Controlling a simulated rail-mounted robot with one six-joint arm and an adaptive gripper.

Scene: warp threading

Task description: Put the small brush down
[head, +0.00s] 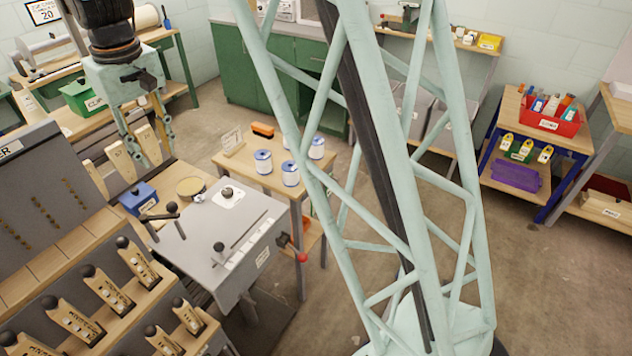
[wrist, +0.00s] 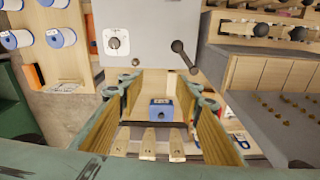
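My gripper (head: 150,150) hangs at the upper left in the head view, above the bench with the blue box (head: 138,198). In the wrist view my gripper (wrist: 160,94) has its two fingers wide apart with nothing held between them. The blue box (wrist: 160,110) shows in the gap, below the fingers. An orange and dark brush-like object (head: 262,130) lies on the small wooden table (head: 236,164). A bit of orange (wrist: 36,76) shows at the left in the wrist view. I cannot tell whether this is the small brush; no other brush is clear.
Several white and blue spools (head: 290,172) stand on the small table. A grey machine plate (head: 215,238) with black knobs lies in front of my gripper. A round tan tin (head: 190,187) sits near the blue box. Upright wooden pieces (head: 122,160) stand close by my fingers.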

